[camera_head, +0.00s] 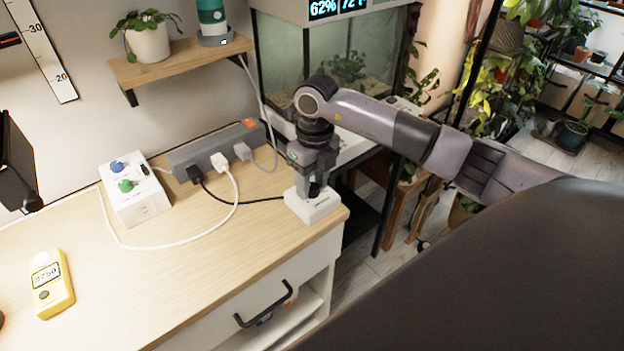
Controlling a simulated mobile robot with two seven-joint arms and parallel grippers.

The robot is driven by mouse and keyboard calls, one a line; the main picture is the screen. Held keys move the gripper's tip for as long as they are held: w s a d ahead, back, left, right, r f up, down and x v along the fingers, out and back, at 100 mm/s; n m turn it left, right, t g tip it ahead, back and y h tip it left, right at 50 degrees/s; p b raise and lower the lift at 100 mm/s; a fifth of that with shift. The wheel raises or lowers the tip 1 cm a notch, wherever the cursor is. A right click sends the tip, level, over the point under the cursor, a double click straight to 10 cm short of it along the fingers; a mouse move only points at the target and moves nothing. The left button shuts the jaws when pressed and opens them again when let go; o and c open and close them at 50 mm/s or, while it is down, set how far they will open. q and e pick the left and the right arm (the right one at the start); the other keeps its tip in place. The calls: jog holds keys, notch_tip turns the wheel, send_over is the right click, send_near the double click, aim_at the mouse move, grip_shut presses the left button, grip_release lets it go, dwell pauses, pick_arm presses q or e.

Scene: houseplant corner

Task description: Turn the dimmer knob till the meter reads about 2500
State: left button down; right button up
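The yellow meter (53,284) lies on the desk at the lower left; its small display seems to read 3750. A white box (314,207) stands near the desk's right front corner, with a dark knob (315,189) on top, which I take as the dimmer. My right gripper (314,184) points down over this box with its fingers low around the knob. The knob is partly hidden, and I cannot tell whether the fingers press on it. My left gripper is not in view.
Another white box (136,197) carries a blue knob (117,166) and a green knob (125,185). A grey power strip (217,147) with plugs and loose cables lies behind. A glass tank (325,62) stands at the back. The desk's front middle (175,280) is clear.

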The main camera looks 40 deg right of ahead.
jog(key=c, duration=0.6)
jog(key=shift+n, duration=0.4)
jog(key=n+b, duration=0.2)
jog(key=n, duration=0.1)
jog(key=n+b, duration=0.2)
jog(key=n, duration=0.2)
jog(key=shift+a+n, duration=0.1)
jog(key=shift+n, duration=0.2)
jog(key=shift+r, duration=0.1)
jog(key=o, duration=1)
jog(key=shift+o, duration=0.2)
